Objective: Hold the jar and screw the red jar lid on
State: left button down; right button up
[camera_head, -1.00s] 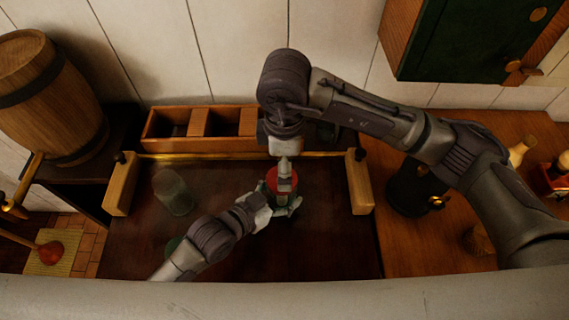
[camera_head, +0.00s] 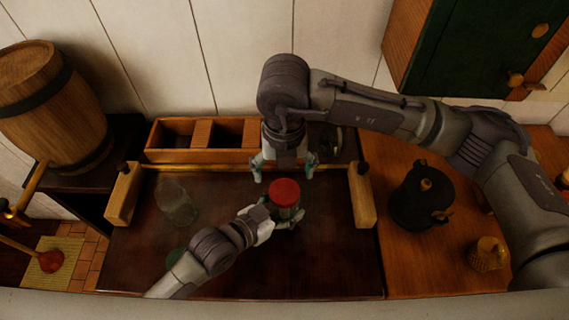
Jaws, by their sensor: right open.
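The red jar lid (camera_head: 285,190) sits on top of the jar (camera_head: 288,213), whose lower part is mostly hidden by the lid and fingers. Whether its threads are engaged cannot be seen. My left gripper (camera_head: 284,221) comes in from the lower left, with its fingers closed around the sides of the jar. The jar looks upright on the dark tabletop. My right gripper (camera_head: 284,172) is open and empty, behind the lid in the picture, its fingers spread wide and apart from the lid.
A clear glass vessel (camera_head: 177,204) and a green round thing (camera_head: 175,257) stand at left on the dark tabletop (camera_head: 325,260). A wooden compartment box (camera_head: 200,155) is behind. A black pot (camera_head: 409,203) and a small wicker-like object (camera_head: 487,254) are at right.

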aim_at(285, 191)
jog(key=n, duration=0.4)
jog(key=shift+r+n, duration=0.2)
jog(key=shift+n, duration=0.1)
jog(key=n, duration=0.6)
jog(key=shift+r+n, duration=0.25)
jog(key=shift+n, duration=0.05)
jog(key=n, duration=0.6)
jog(key=shift+r, duration=0.2)
jog(key=n, duration=0.4)
jog(key=shift+d+r, duration=0.1)
jog(key=shift+r, duration=0.05)
jog(key=shift+f, duration=4.05)
jog(key=shift+c, duration=0.3)
